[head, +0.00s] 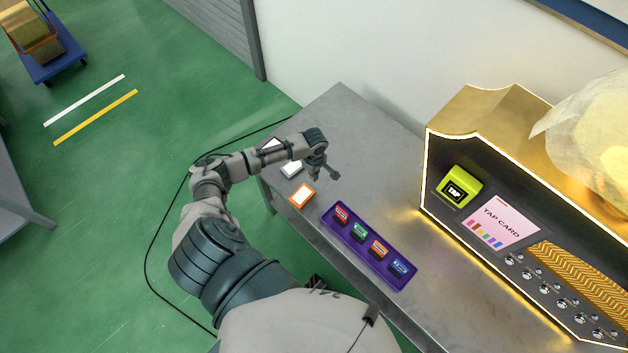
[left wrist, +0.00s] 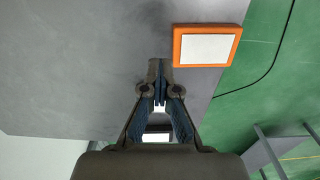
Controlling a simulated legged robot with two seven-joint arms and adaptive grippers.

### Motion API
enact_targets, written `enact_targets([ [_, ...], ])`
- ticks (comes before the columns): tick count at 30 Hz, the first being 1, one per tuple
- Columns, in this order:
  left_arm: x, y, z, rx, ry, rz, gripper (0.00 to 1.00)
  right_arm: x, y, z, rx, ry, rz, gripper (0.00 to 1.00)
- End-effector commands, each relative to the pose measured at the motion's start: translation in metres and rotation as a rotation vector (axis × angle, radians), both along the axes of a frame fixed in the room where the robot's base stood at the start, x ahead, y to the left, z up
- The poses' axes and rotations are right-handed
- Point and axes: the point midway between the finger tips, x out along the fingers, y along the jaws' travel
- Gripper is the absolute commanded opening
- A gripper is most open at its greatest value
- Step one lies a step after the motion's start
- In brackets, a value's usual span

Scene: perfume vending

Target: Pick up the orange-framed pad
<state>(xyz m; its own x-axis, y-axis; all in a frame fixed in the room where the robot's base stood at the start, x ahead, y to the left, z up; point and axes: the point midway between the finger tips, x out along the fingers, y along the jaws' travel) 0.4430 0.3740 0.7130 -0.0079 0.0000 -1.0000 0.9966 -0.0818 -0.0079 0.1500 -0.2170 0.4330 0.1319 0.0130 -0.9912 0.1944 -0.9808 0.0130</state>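The orange-framed pad (head: 302,195) has a white face and lies flat near the left edge of the grey table. It also shows in the left wrist view (left wrist: 206,46), at the upper right. My left gripper (head: 334,174) is above the table, beyond and to the right of the pad in the head view. In the left wrist view my left gripper's fingertips (left wrist: 159,64) are together with nothing between them. They point to the left of the pad, apart from it. My right gripper is not in view.
A white pad (head: 291,170) and a dark-framed pad (head: 271,144) lie farther along the table edge. A purple tray (head: 340,234) with several small coloured items is nearer. A vending machine (head: 455,150) with a lit edge stands at the right. The table (head: 350,125) is bare behind the gripper.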

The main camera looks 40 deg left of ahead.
Motion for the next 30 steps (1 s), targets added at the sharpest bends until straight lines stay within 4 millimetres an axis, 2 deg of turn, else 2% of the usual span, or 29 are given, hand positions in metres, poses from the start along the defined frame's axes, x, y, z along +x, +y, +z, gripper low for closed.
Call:
enact_targets([
  [1, 0.000, 0.000, 0.013, 0.001, -0.002, -0.001, 0.00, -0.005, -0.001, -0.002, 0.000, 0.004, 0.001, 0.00],
  [6, 0.001, -0.001, 0.032, 0.001, -0.004, -0.001, 0.00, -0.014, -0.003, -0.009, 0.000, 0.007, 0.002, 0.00],
  [15, 0.002, -0.002, 0.036, 0.002, -0.005, 0.000, 0.00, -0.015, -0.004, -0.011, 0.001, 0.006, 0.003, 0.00],
  [17, 0.002, -0.001, 0.035, 0.001, -0.005, 0.000, 0.13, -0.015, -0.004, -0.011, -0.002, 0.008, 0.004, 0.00],
  [25, 0.002, 0.000, 0.035, 0.000, -0.006, 0.000, 0.80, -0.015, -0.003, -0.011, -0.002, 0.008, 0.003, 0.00],
  [30, 0.002, 0.000, 0.035, 0.000, -0.006, 0.000, 0.80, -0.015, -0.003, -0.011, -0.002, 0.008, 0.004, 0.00],
])
